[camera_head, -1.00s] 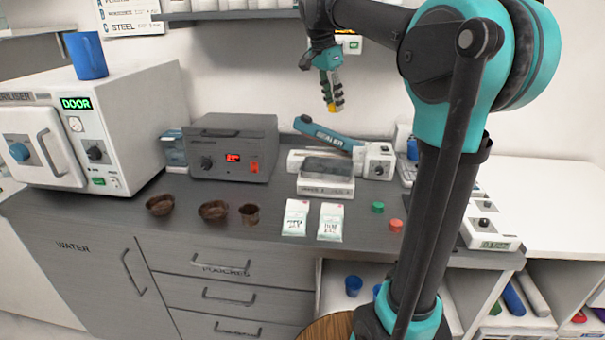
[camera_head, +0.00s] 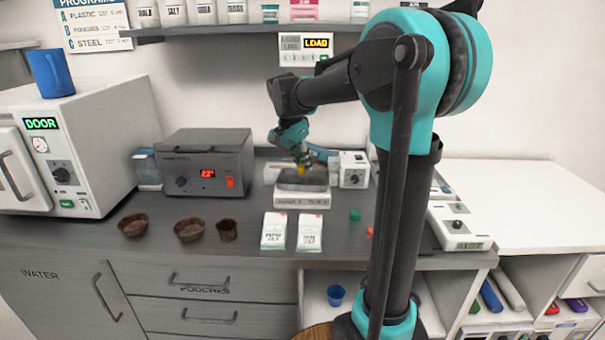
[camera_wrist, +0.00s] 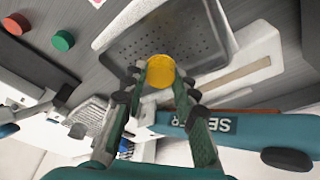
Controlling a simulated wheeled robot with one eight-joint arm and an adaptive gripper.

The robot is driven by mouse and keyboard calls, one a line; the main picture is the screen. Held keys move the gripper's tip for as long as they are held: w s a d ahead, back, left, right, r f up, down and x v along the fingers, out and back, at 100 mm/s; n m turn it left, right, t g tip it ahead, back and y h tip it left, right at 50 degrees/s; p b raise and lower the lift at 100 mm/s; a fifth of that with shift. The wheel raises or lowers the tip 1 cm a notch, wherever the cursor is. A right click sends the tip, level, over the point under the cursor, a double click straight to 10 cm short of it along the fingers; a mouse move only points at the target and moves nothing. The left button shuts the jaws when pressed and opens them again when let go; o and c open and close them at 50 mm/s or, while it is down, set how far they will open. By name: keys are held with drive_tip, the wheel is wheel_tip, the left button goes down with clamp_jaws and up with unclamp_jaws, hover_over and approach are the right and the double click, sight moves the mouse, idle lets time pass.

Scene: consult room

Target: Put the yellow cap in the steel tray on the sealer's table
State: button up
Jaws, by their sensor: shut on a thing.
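The yellow cap (camera_wrist: 160,71) is pinched between the fingertips of my gripper (camera_wrist: 161,80) in the wrist view. In the head view my gripper (camera_head: 302,165) points down, with a bit of yellow cap (camera_head: 303,170) showing at its tips. The perforated grey steel tray (camera_wrist: 200,32) lies just beyond the cap in the wrist view. In the head view the tray (camera_head: 318,183) is on the white stand in front of the sealer (camera_head: 353,170). The cap is over the tray; whether it touches the tray floor I cannot tell.
Two white pouches (camera_head: 274,230) lie in front of the stand. A green cap (camera_head: 355,215) and a red cap (camera_head: 370,231) lie to its right. A grey box with a red display (camera_head: 208,168) stands left. Brown bowls (camera_head: 133,225) sit on the front left counter.

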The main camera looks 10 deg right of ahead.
sight(301, 167)
drive_tip(key=shift+f, duration=1.85)
drive_tip(key=shift+f, duration=0.15)
drive_tip(key=o, duration=0.9)
drive_tip(key=shift+o, duration=0.2)
drive_tip(key=v, duration=1.2)
drive_tip(key=shift+s, duration=0.15)
